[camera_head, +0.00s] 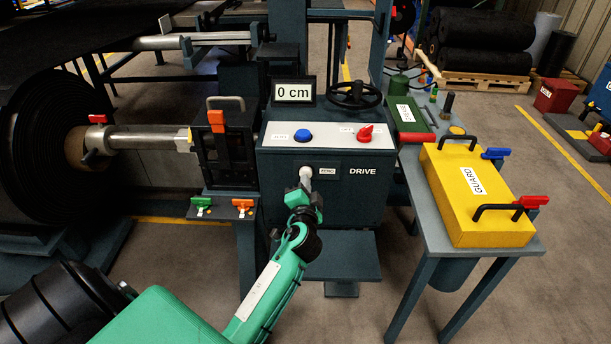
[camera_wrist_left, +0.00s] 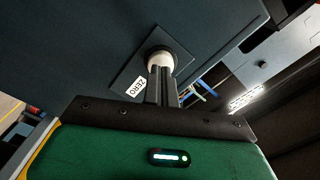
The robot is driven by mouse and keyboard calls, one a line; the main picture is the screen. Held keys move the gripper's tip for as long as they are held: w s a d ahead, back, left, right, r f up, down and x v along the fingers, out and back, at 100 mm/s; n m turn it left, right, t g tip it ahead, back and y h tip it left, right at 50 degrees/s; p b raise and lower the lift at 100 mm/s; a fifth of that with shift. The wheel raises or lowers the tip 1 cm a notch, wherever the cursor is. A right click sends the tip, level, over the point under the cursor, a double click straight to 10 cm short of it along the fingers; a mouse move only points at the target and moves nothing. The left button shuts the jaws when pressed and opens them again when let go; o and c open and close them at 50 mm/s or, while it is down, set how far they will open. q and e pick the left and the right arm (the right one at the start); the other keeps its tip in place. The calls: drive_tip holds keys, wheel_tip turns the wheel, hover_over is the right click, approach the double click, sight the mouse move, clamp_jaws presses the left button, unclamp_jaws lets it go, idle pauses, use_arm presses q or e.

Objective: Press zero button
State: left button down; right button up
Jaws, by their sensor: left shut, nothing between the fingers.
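The zero button (camera_head: 306,172) is a white round knob on the front of the dark drive cabinet (camera_head: 352,200), left of a small ZERO label (camera_head: 327,170). In the left wrist view the white button (camera_wrist_left: 160,60) sits in a dark square plate beside the ZERO label (camera_wrist_left: 134,87). My left gripper (camera_head: 305,186) is shut and empty, its fingertips (camera_wrist_left: 162,77) right at the button's face. They look to be touching it, but the exact contact is hidden. The display (camera_head: 293,92) reads 0 cm. My right gripper is not in view.
A blue button (camera_head: 302,136) and a red switch (camera_head: 366,133) are on the cabinet's top panel, with a black handwheel (camera_head: 355,95) behind. A yellow guard (camera_head: 475,195) lies on the side table (camera_head: 405,165) at right. A large black belt roll (camera_head: 40,140) stands at left.

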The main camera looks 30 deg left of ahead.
use_arm(q)
drive_tip(key=shift+v, duration=2.1)
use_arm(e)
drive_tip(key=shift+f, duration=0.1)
